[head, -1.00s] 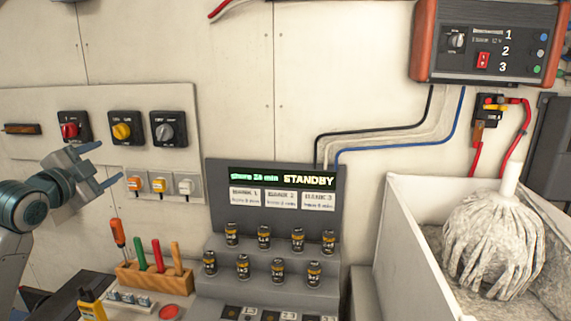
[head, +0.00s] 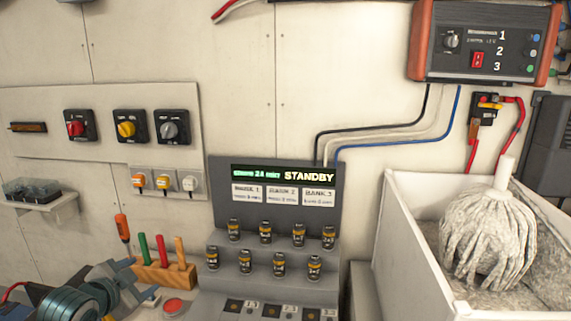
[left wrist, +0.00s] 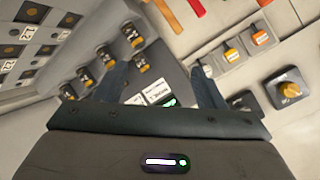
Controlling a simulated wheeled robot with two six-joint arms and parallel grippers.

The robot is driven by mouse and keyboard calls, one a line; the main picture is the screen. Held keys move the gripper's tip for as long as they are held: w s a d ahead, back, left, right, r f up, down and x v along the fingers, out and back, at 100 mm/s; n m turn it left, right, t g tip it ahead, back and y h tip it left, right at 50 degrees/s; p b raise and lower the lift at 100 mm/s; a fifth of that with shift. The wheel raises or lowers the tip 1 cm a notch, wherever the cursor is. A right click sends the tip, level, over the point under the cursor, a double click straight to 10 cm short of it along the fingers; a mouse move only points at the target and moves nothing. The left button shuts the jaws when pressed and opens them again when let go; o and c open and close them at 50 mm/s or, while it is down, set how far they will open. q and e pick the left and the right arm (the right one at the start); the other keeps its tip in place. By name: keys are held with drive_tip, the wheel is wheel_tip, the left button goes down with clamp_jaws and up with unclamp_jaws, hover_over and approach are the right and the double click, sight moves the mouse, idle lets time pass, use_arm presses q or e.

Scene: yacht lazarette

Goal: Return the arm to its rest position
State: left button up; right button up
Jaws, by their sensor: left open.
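My left arm (head: 78,300) comes in low at the lower left of the head view. Its gripper (head: 140,282) is open and empty, in front of the tool block, partly covering it. In the left wrist view the two fingers (left wrist: 160,85) stand apart with nothing between them. Beyond them that view shows the display panel, several small batteries and the wall switches. My right gripper is not in view.
The wooden tool block (head: 178,278) holds several handled tools. A stepped battery stand (head: 222,262) with a STANDBY display (head: 290,175) stands at centre. A white bin (head: 390,250) with a mop is at right. The wall above the gripper carries rotary switches (head: 130,127).

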use_arm(q)
drive_tip(key=s+d+f+n+g+y, duration=0.1)
drive_tip(key=s+d+f+n+g, duration=0.1)
drive_tip(key=s+f, duration=0.65)
drive_tip(key=s+d+f+n+g, duration=0.2)
drive_tip(key=s+f+g, duration=0.1)
drive_tip(key=s+f, duration=0.5)
drive_tip(key=s+d+f+n+g+y, duration=0.15)
drive_tip(key=s+f, duration=0.25)
drive_tip(key=s, duration=0.5)
drive_tip(key=s+f+n+g, duration=0.3)
drive_tip(key=s, duration=0.6)
wheel_tip(320, 180, down, 32)
drive_tip(key=a+g, duration=0.1)
drive_tip(key=a, duration=0.2)
drive_tip(key=s+f+g, duration=0.1)
drive_tip(key=s+f, duration=1.7)
drive_tip(key=shift+s+a+n, duration=0.25)
drive_tip(key=shift+a+n, duration=0.1)
drive_tip(key=shift+n, duration=0.1)
